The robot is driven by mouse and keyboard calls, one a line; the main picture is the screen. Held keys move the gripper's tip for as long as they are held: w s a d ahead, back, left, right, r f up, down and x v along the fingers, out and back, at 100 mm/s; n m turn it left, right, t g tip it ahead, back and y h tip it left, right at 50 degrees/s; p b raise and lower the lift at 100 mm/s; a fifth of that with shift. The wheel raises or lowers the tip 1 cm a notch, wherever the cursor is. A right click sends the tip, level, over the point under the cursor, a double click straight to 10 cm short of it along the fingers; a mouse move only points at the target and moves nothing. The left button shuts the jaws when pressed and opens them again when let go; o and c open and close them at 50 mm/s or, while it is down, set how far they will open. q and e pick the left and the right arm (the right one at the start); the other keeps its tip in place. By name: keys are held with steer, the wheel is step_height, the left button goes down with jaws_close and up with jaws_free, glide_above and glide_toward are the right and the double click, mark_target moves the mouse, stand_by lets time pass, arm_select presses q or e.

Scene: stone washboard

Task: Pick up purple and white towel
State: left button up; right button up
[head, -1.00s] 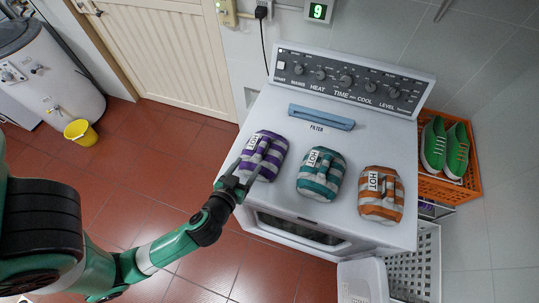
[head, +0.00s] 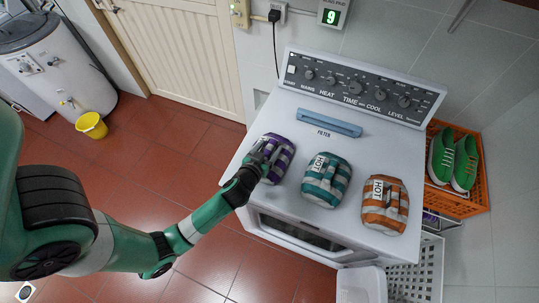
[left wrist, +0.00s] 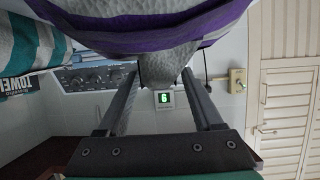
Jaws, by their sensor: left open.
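The purple and white towel (head: 285,153) lies rolled on the white dryer top, leftmost of three striped rolled towels. My left gripper (head: 262,158) is at the towel's left side, overlapping it and hiding part of it in the head view. In the left wrist view the purple and white towel (left wrist: 185,38) fills the top of the picture. The left gripper (left wrist: 161,75) is open there, its two fingers apart, with a grey-white bulge of towel between the fingertips. I cannot tell whether the fingers touch it. My right gripper is not in view.
A teal and white towel (head: 326,180) and an orange and white towel (head: 385,205) lie to the right on the dryer top (head: 240,205). A blue filter handle (head: 328,122) sits behind. An orange crate (head: 477,203) with green shoes stands at right.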

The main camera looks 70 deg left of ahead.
arm_select(q)
steer(key=shift+w+a+f, duration=0.15)
steer(key=shift+a, duration=0.05)
jaws_close()
stand_by(1.3)
